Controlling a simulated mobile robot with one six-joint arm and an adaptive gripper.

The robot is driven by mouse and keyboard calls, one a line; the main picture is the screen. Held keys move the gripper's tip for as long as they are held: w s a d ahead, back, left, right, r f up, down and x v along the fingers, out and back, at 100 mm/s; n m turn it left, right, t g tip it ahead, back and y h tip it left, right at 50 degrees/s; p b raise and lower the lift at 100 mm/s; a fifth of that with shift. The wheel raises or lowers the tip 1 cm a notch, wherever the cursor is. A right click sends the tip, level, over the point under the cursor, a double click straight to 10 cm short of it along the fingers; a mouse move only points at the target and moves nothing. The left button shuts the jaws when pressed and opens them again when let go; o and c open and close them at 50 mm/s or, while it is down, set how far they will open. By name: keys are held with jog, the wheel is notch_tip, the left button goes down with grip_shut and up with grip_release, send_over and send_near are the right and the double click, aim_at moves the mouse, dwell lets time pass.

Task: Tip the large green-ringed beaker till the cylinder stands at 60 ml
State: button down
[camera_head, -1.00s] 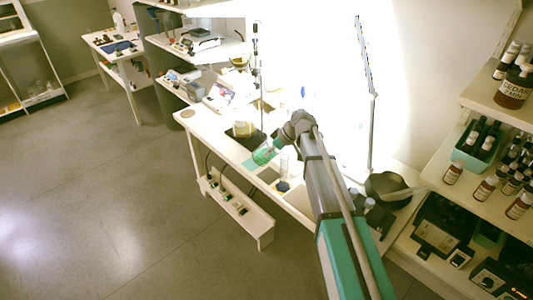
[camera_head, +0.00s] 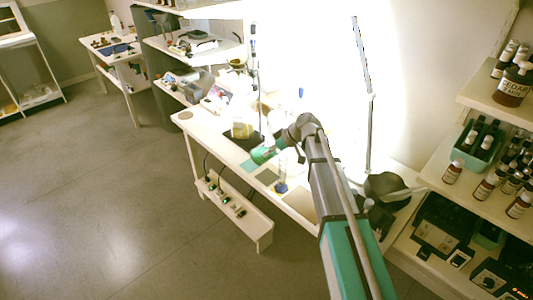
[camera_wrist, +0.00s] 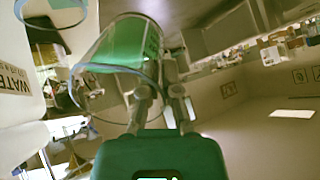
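The large beaker (camera_wrist: 122,48) is in my gripper in the wrist view. It is clear glass with a broad green band and lies strongly tilted. My gripper (camera_wrist: 162,92) has its fingers at the beaker's side and looks shut on it. In the head view my gripper (camera_head: 268,153) is above the bench, left of and a little above the cylinder. The cylinder (camera_head: 283,166) is clear, slim and upright on a blue base (camera_head: 281,187). I cannot read its level or see any stream.
A vessel of yellowish liquid (camera_head: 242,130) stands on a dark pad behind my gripper. The white bench (camera_head: 203,135) has green and beige mats. A container labelled WATER (camera_wrist: 14,82) is close by in the wrist view. Bottle shelves (camera_head: 450,185) are at the right.

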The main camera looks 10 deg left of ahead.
jog(key=shift+d+r+y+b, duration=0.2)
jog(key=shift+r+y+b, duration=0.2)
jog(key=shift+y+b, duration=0.6)
dwell(0.8)
jog(key=shift+p, duration=0.35)
jog(key=shift+d+r+y+b, duration=0.1)
jog(key=shift+r+y+b, duration=0.1)
jog(key=shift+y+b, duration=0.45)
dwell(3.5)
jog(key=shift+d+b, duration=0.1)
jog(key=shift+b, duration=0.35)
dwell(1.2)
